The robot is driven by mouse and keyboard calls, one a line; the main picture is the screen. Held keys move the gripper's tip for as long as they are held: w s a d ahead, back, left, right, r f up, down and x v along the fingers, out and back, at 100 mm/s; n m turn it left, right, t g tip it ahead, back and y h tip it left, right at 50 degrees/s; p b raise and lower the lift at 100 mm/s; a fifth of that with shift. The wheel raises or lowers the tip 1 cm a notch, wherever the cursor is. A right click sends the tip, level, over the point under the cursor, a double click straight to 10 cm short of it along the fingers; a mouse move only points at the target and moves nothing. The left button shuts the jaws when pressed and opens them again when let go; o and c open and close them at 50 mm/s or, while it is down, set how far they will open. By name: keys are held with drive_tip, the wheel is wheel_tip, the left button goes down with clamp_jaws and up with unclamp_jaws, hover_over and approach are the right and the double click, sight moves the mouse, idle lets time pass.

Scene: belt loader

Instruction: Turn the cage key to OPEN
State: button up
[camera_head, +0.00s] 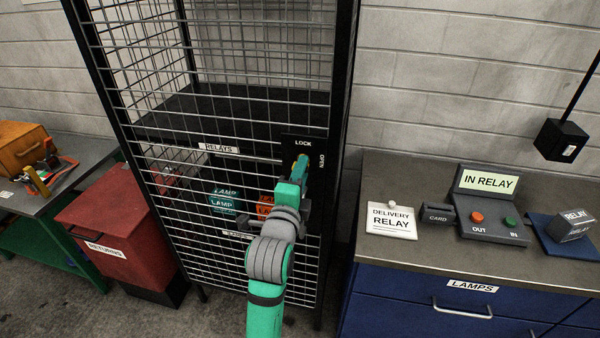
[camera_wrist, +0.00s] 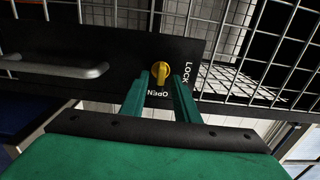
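The cage key (camera_wrist: 160,71) is a small yellow knob on a black lock plate (camera_wrist: 120,55) on the cage door. In the wrist view, LOCK is printed to its right and OPEN below it. My gripper (camera_wrist: 162,78) has its two green fingers on either side of the key, with a small gap showing around it. In the head view, my gripper (camera_head: 300,164) is in front of the lock plate (camera_head: 291,143) and mostly hides the key. I cannot tell for sure which mark the key points at.
The wire cage (camera_head: 215,110) holds lamp boxes (camera_head: 222,204) behind its mesh. A grey bar handle (camera_wrist: 60,70) is on the lock plate. A red returns bin (camera_head: 120,225) stands left. A counter (camera_head: 410,245) with a button box (camera_head: 490,225) is right.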

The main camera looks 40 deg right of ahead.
drive_tip(key=v, duration=1.1)
drive_tip(key=shift+w, duration=0.1)
idle(0.5)
drive_tip(key=s+a+f+n+t+y, duration=0.3)
drive_tip(key=a+f+n+y, duration=0.2)
drive_tip(key=a+f+n, duration=0.4)
drive_tip(key=s+a+f+n+t+y, duration=0.2)
drive_tip(key=s+a+f+n+y, duration=0.3)
drive_tip(key=f+n, duration=0.6)
drive_tip(key=s+a+f+n+y, duration=0.2)
drive_tip(key=s+a+f+n, duration=0.2)
drive_tip(key=s+a, duration=0.3)
drive_tip(key=s+a+f+n+g+y, duration=0.1)
drive_tip(key=s+a+f+n, duration=0.3)
drive_tip(key=s, duration=1)
drive_tip(key=a, duration=0.3)
drive_tip(key=shift+a+y, duration=0.25)
drive_tip(key=shift+y, duration=0.15)
